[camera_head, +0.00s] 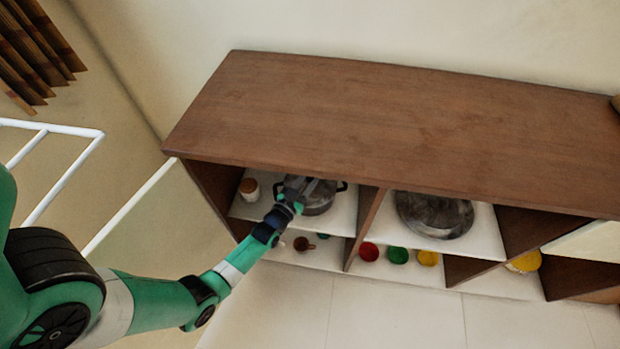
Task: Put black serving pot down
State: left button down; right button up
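A dark grey pot (320,204) with black side handles is in the upper left compartment of the wooden shelf unit (400,120). It looks upright on or just above the white shelf board (338,222); I cannot tell whether it touches. My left arm reaches in from the left, and its gripper (297,188) overlaps the left part of the pot. The fingers are too small and dark to show whether they are closed on it. My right gripper is out of view.
A small brown-lidded jar (249,188) stands left of the pot. A large dark round vessel (435,214) fills the neighbouring compartment. Red (368,251), green (398,255) and yellow (427,258) items sit below. The wooden top is mostly clear. A white rail (75,175) stands at left.

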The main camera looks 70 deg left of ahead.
pick_arm(q)
jog(key=shift+f, duration=0.25)
jog(key=shift+r, duration=0.1)
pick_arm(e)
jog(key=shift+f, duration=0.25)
pick_arm(q)
jog(key=c, duration=0.6)
grip_release()
jog(key=shift+f, duration=0.3)
